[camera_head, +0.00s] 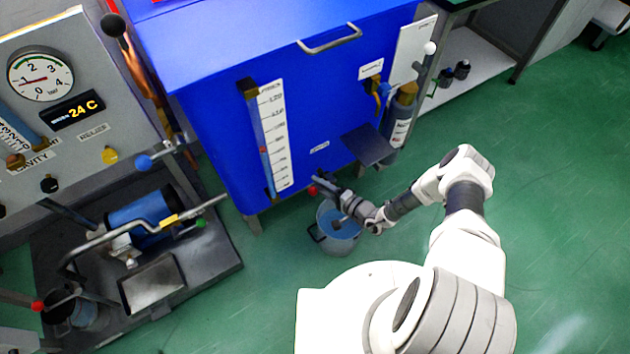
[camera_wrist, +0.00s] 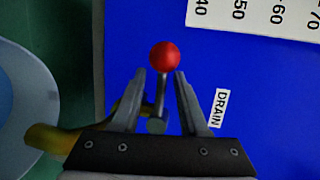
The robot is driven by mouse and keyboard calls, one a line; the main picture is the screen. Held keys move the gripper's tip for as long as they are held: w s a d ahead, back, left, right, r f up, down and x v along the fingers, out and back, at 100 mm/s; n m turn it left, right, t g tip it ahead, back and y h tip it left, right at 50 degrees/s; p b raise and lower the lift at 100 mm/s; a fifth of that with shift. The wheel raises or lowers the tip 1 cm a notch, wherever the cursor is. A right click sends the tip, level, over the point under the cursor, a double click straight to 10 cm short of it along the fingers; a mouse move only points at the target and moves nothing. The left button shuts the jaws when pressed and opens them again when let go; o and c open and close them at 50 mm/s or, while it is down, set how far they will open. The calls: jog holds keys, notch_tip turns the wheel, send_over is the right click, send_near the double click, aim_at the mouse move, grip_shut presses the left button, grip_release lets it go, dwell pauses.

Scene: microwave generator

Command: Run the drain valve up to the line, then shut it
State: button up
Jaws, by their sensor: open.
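The drain valve's lever has a red ball knob (camera_head: 313,190), low on the blue cabinet's front. In the wrist view the red knob (camera_wrist: 164,56) stands just past my fingertips, its thin grey stem between the fingers. My gripper (camera_wrist: 160,78) is open around the stem, with gaps at both sides; in the head view my gripper (camera_head: 324,184) is beside the knob. A white DRAIN label (camera_wrist: 219,108) is right of it. A brass pipe (camera_wrist: 50,138) runs left, partly hidden by my gripper. A grey bucket (camera_head: 318,238) with a bluish inside stands below. I cannot make out a line in it.
A sight gauge with a white scale (camera_head: 275,135) is on the blue cabinet (camera_head: 225,90). A dark shelf (camera_head: 369,146) juts out right of my gripper. A pump rig with a bent handle (camera_head: 150,230) stands left. Green floor is clear to the right.

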jog(key=p+v, duration=0.3)
jog(key=v, duration=1.2)
jog(key=shift+p, duration=0.35)
jog(key=shift+d+r, duration=0.1)
jog(key=shift+r, duration=0.1)
jog(key=w+r+n+g+h, duration=0.3)
jog(key=r+n+g, duration=0.6)
jog(key=r, duration=2.4)
jog(key=s+d+r+t+h, duration=0.15)
jog(key=s+r+h, duration=0.35)
jog(key=s+r, duration=0.6)
jog(key=s+d+r+t+h, duration=0.1)
jog(key=s+r+t+h, duration=0.45)
jog(key=r, duration=0.95)
notch_tip(320, 180, up, 20)
jog(key=s+g+y+p, duration=0.1)
jog(key=g+p, duration=0.1)
jog(key=p, duration=1.8)
jog(key=shift+s+m+g, duration=0.15)
jog(key=shift+m+g, duration=0.15)
